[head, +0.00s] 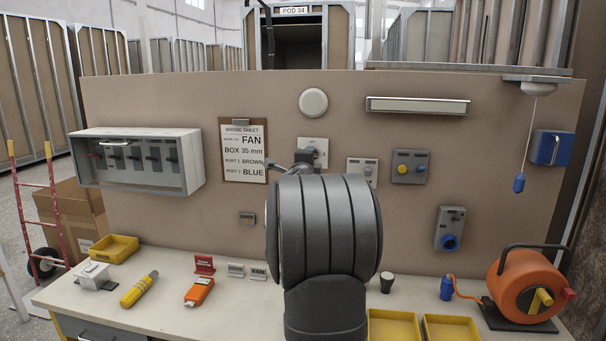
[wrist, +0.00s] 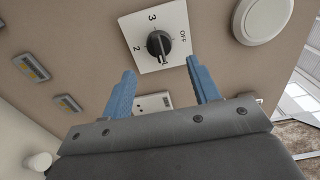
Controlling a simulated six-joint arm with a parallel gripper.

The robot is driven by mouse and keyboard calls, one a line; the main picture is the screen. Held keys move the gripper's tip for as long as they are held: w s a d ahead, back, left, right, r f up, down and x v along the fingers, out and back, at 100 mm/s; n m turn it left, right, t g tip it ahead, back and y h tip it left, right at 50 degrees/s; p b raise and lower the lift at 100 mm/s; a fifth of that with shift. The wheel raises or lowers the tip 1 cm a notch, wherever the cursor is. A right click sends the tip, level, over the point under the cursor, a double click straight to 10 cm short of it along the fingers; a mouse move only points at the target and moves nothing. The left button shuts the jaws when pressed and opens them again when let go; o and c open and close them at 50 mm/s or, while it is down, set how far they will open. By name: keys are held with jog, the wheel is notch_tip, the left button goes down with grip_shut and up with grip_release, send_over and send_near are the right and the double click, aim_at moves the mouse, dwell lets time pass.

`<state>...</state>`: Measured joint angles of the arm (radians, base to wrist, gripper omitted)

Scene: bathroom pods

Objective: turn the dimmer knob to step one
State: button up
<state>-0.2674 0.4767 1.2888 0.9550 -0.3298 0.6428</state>
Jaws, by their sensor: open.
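The dimmer knob (wrist: 158,44) is a black round knob on a white square plate marked OFF, 2 and 3. A pale mark shows at the knob's lower edge in the wrist view; I cannot tell whether it is the pointer or a numeral. My gripper (wrist: 160,66) is open, its two blue fingers apart and empty. The fingertips lie below the knob in the wrist view, not around it. In the head view the white plate (head: 316,143) is partly hidden behind my gripper and arm.
On the same panel are a white socket plate (wrist: 152,102), a round white fitting (head: 313,102), a wiring sheet (head: 243,150) and a grey box with a yellow button (head: 410,166). The bench below holds an orange tester (head: 199,291) and a cable reel (head: 528,285).

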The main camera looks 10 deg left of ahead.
jog(key=s, duration=1.1)
jog(key=w, duration=1.7)
jog(key=shift+w, duration=0.15)
jog(key=shift+w, duration=0.2)
jog(key=n, duration=1.3)
jog(key=shift+s+a+r, duration=0.15)
jog(key=shift+s+r, duration=0.05)
dwell(2.3)
